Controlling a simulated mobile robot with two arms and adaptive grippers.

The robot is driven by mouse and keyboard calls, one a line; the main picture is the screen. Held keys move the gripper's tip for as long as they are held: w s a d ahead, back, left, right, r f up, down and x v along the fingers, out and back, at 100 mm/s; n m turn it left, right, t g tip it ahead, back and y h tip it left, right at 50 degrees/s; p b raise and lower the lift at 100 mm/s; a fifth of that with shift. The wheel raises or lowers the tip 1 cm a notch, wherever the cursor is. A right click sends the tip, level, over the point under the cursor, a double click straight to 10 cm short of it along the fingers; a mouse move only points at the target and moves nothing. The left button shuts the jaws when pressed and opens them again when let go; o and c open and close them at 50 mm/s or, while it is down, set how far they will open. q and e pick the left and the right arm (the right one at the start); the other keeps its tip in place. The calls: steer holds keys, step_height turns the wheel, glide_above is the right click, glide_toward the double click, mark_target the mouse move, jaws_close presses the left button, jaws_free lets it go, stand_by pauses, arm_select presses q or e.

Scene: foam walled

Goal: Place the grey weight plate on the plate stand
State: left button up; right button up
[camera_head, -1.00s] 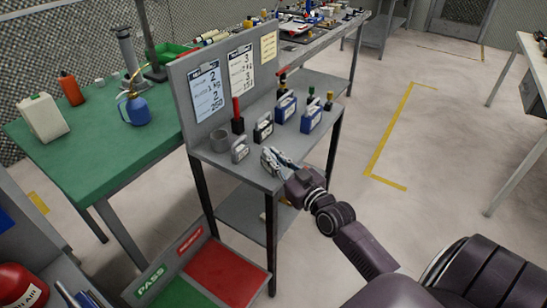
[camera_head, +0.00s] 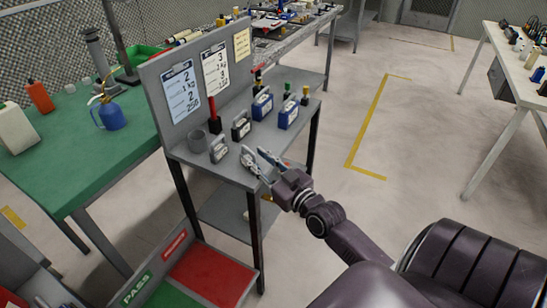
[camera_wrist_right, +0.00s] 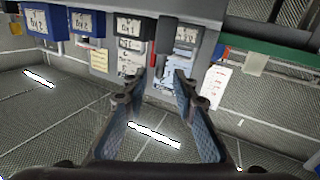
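My right gripper (camera_head: 262,163) is at the front edge of the grey bench (camera_head: 233,175), its two fingers apart. In the right wrist view, its fingers (camera_wrist_right: 155,105) are also spread, with nothing visibly clamped between them. A grey weight with a handle (camera_head: 218,150) stands on the bench left of the gripper. My left gripper is not in view.
Black (camera_head: 241,127) and blue (camera_head: 288,113) labelled blocks stand farther along the bench. An upright panel with posters (camera_head: 183,93) backs it. A green table (camera_head: 110,150) stands left. A red tray (camera_head: 213,275) is below. Open floor lies to the right.

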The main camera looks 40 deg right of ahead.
steer(key=s, duration=0.9)
steer(key=shift+s+b, duration=0.15)
steer(key=shift+b, duration=0.25)
steer(key=s+a+f+g, duration=0.1)
steer(key=s+f+g, duration=0.2)
steer(key=f, duration=0.9)
steer(key=s+f+m+g, duration=0.1)
steer(key=s+f+g, duration=0.15)
steer(key=f, duration=1.05)
steer(key=s+a+f+g, duration=0.1)
steer(key=s+f+g, duration=0.25)
steer(key=f, duration=0.85)
steer(key=s+a+f+n+g, duration=0.1)
steer(key=s+a+f+g, duration=0.3)
steer(key=s+f, duration=0.7)
steer(key=s+a+f+n+g, duration=0.1)
steer(key=s+a+f+g, duration=0.3)
steer(key=s, duration=1.4)
steer(key=a+f, duration=0.4)
steer(key=f, duration=0.3)
steer(key=shift+s+f, duration=0.25)
steer(key=shift+s, duration=0.05)
